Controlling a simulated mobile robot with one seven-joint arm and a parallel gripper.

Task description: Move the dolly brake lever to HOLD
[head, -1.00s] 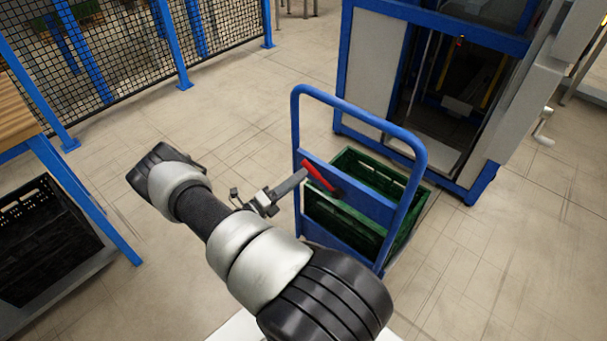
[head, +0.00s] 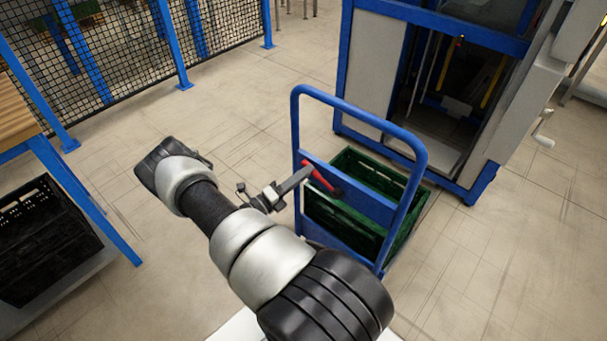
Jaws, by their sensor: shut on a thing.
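The brake lever (head: 319,177) is a short red bar on the blue cross panel of the dolly (head: 374,208). It slants from upper left to lower right. My gripper (head: 305,172) reaches in from the left and is shut on the lever near its upper end. The fingertips are small in this view and partly merge with the lever. No HOLD marking can be read from here. The dolly has a tall blue tube handle and stands on the floor.
A green crate (head: 413,187) sits on the dolly behind the panel. A blue-framed machine (head: 366,77) stands behind it. At left are a bench with a blue leg (head: 88,205) and a black crate (head: 40,232). Floor between bench and dolly is clear.

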